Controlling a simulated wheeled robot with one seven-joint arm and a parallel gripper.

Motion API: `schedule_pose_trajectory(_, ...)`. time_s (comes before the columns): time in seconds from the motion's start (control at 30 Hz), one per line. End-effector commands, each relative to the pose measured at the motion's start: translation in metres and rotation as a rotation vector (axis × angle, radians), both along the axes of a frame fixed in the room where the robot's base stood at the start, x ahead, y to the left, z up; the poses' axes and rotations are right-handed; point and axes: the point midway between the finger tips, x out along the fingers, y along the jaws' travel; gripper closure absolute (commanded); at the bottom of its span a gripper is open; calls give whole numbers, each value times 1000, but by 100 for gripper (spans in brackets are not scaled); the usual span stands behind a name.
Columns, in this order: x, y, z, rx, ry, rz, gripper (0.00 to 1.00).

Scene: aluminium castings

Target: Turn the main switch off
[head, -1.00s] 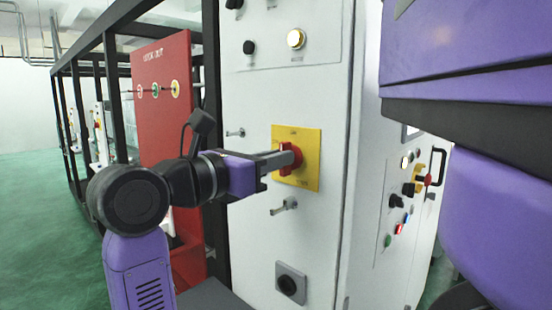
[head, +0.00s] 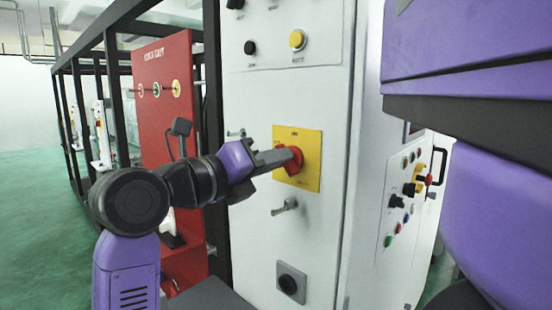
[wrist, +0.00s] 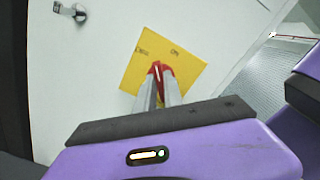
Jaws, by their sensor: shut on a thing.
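The main switch is a red rotary handle (head: 291,160) on a yellow plate (head: 312,146) on the white cabinet front. In the wrist view the red handle (wrist: 157,70) lies between my fingers in front of the yellow plate (wrist: 186,61), which looks tilted there. My gripper (head: 284,158) is shut on the red handle, and it shows in the wrist view (wrist: 157,84) with a finger on each side. The fingers cover part of the handle. The small print on the plate is too blurred to read surely.
A yellow button (head: 297,40) is above the plate and unlit. A key-like latch (head: 285,206) and a black round socket (head: 291,284) are below. A red lockout board (head: 160,110) stands left. A side panel (head: 405,195) carries several buttons.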

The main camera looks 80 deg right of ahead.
Motion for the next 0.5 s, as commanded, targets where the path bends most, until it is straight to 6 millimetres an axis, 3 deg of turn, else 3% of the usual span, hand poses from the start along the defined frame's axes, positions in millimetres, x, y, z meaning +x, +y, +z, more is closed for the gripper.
schedule_pose_trajectory(0.5,2,-1,-2,156,255,3,100)
